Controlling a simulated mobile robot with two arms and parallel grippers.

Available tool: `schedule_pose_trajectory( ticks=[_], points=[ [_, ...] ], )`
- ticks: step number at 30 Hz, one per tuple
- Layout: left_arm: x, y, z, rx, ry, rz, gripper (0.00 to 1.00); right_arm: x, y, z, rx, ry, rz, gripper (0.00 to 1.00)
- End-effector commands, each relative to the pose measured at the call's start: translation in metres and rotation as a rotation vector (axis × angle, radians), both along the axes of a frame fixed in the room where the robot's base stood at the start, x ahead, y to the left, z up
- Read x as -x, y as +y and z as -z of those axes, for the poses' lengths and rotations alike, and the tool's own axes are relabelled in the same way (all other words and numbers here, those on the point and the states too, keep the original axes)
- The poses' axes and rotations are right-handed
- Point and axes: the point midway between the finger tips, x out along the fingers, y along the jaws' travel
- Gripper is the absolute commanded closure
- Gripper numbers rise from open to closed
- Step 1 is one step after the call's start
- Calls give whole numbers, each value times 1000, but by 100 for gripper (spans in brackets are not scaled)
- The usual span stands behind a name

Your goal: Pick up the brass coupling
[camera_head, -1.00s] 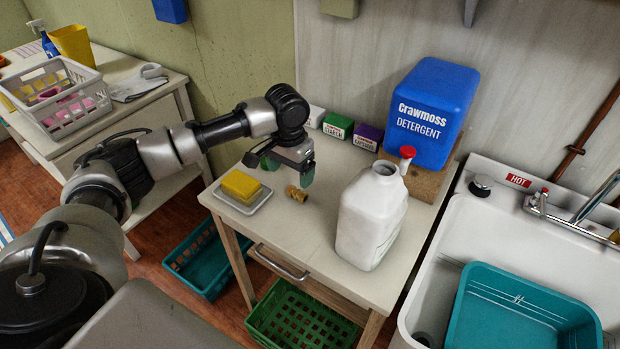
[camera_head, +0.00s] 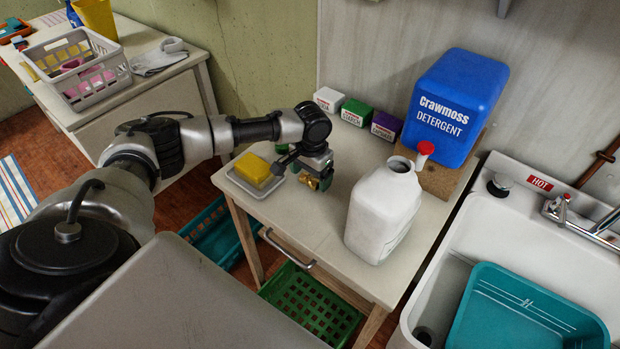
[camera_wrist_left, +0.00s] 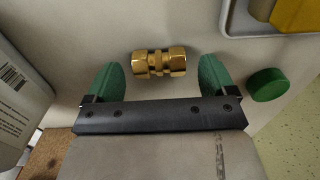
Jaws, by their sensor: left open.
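The brass coupling (camera_head: 312,182) lies on the small white table (camera_head: 318,222). In the left wrist view the coupling (camera_wrist_left: 158,62) lies crosswise between the green fingertips, with a gap on each side. My left gripper (camera_head: 314,178) is open and reaches down over the coupling, partly hiding it in the head view. Its two green fingers also show in the left wrist view (camera_wrist_left: 158,80). My right gripper is not in view.
A yellow sponge (camera_head: 254,168) on a white dish (camera_head: 236,182) sits left of the gripper. A white jug (camera_head: 382,212) stands to the right. Small boxes (camera_head: 356,112) and a blue detergent container (camera_head: 455,105) stand behind. A sink (camera_head: 480,225) is at right.

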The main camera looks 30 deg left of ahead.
Motion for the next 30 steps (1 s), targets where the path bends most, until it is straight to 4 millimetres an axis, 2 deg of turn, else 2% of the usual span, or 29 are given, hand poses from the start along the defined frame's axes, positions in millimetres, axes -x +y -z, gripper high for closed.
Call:
schedule_pose_trajectory(
  ticks=[3,10,21,30],
  points=[
    [0,0,10,0,1,0,15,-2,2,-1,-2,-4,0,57],
    [0,0,11,0,0,1,15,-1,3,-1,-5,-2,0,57],
    [0,0,11,0,0,0,70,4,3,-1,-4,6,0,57],
    [0,0,8,0,-1,0,70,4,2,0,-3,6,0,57]
  ],
)
